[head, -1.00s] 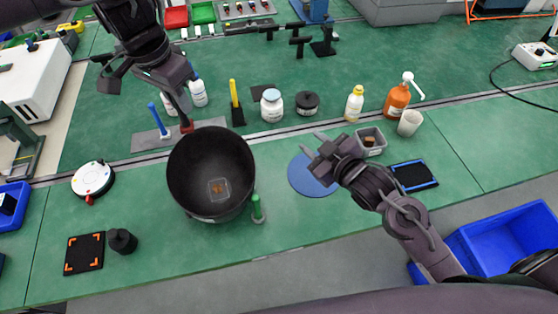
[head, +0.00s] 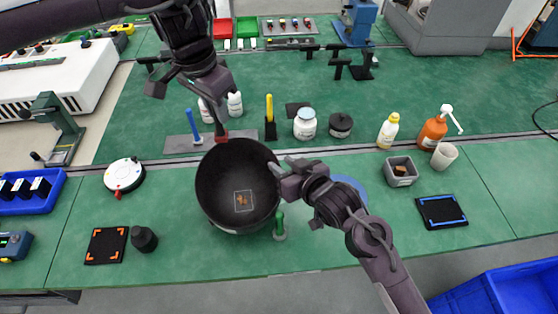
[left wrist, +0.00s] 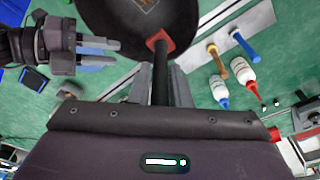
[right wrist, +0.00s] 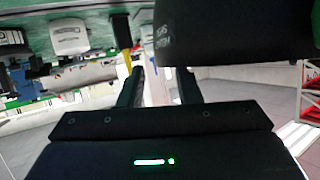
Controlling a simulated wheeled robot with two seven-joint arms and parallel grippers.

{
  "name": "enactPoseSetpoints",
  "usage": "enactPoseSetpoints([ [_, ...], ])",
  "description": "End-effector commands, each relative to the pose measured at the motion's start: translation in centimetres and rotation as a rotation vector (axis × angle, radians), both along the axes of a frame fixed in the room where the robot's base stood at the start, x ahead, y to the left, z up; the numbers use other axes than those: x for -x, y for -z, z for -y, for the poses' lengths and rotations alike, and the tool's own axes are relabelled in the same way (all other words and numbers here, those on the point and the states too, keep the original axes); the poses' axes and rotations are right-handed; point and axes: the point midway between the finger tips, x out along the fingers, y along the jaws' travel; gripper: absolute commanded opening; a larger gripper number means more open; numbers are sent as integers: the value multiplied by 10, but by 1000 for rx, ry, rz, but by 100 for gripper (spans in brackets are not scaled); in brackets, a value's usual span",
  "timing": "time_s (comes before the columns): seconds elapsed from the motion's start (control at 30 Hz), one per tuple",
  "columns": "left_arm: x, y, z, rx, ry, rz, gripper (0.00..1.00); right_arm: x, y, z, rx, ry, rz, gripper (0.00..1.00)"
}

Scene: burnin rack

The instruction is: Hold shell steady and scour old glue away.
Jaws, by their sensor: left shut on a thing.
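The shell, a black round bowl (head: 212,200), stands on the green bench and tops the left wrist view (left wrist: 120,25). A brown glue patch (head: 243,201) with a pale outline lies on its inside floor. My left gripper (head: 218,122) is shut on a black bar (left wrist: 160,75) that ends in a red block (left wrist: 159,40) at the bowl's far rim. My right gripper (head: 280,168) is open and empty at the bowl's right rim, fingers apart in the right wrist view (right wrist: 160,85). The bowl's dark outer wall (right wrist: 230,35) is close to it there; contact cannot be told.
A green-handled item (head: 280,222) stands right of the bowl. Behind are a grey plate (head: 178,149) with a blue handle (head: 192,125), a yellow-handled tool (head: 269,112), a white jar (head: 305,125) and bottles. A grey tray (head: 402,178) with a brown piece is right.

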Motion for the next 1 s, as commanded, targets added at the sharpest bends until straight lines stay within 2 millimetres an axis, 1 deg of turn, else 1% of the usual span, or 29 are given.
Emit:
enactPoseSetpoints([
  [0.03, 0, 0, 0, 0, 0, 0, 0, -7, 2, -4, 0, 0, 1, 31],
  [0.1, 0, 0, 0, 0, 0, 0, 0, -13, 6, -7, 0, 0, 0, 31],
  [0.23, 0, 0, 0, 0, 0, 0, 0, -21, 10, -12, 0, 0, 0, 31],
  [0.57, 0, 0, 0, 0, 0, 0, 0, -23, 11, -14, 1, 1, 1, 31],
  [0.67, 0, 0, 0, 0, 0, 0, 0, -23, 11, -13, 1, 1, 1, 20],
  [0.8, 0, 0, 0, 0, 0, 0, 0, -23, 11, -13, 1, 1, 1, 2],
  [0.83, 0, 0, 0, 0, 0, 0, 0, -23, 11, -13, 1, 1, 1, 0],
  [1.0, 0, 0, 0, 0, 0, 0, 0, -23, 12, -13, 2, 0, 0, 0],
])
